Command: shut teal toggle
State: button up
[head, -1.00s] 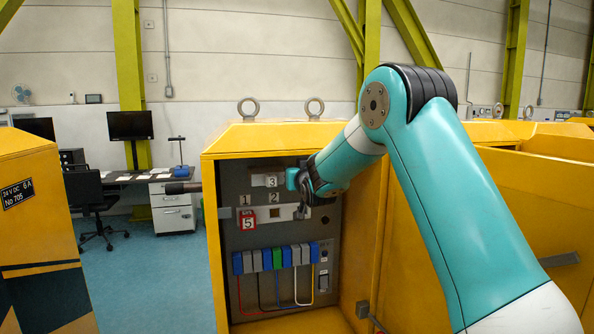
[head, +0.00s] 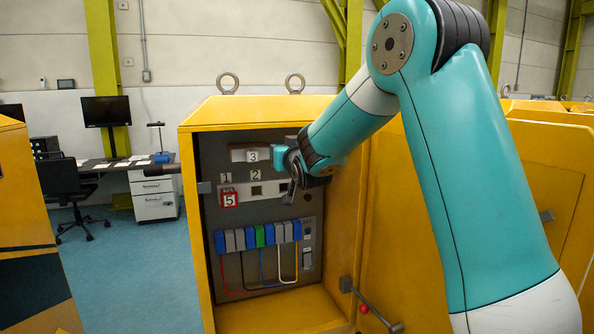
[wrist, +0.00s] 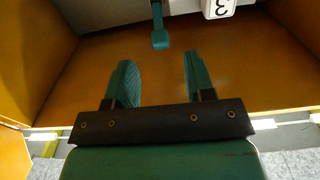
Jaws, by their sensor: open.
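The teal toggle (wrist: 160,38) shows in the wrist view as a thin stem with a teal block at its end, just beyond my fingertips. My gripper (wrist: 158,62) is open, its two green fingers apart with nothing between them. The toggle lines up roughly with the gap between the fingers and looks apart from both. In the head view my gripper (head: 286,165) is in front of the grey panel, right of the label 3 (head: 252,156). There my gripper and wrist appear to hide the toggle.
The panel sits inside a yellow cabinet (head: 190,240) whose side walls flank my wrist. A red-knobbed handle (head: 364,309) stands at the lower right.

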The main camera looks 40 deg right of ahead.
jog(key=b+v, duration=0.3)
jog(key=v, duration=0.7)
jog(key=shift+s, duration=0.3)
jog(key=shift+a, duration=0.1)
jog(key=s+a+f+n+g+y, duration=0.2)
jog(key=s+a+f+g+y, duration=0.25)
jog(key=a, duration=0.45)
jog(key=s+a+f+n+g+y, duration=0.2)
jog(key=s+a+f+g+y, duration=0.15)
jog(key=s+a+f, duration=0.35)
jog(key=s+a+f+n+g, duration=0.1)
jog(key=s+a+n+g, duration=0.1)
jog(key=s, duration=0.4)
jog(key=s+a+f+n+g, duration=0.1)
jog(key=s+a+n+g, duration=0.1)
jog(key=s, duration=0.4)
jog(key=s+a+f+n+g+y, duration=0.1)
jog(key=s+a+n+g, duration=0.1)
jog(key=s+a+g, duration=0.2)
jog(key=shift+s+a+f+g, duration=0.25)
jog(key=shift+s+f+g, duration=0.1)
jog(key=shift+s+g, duration=0.45)
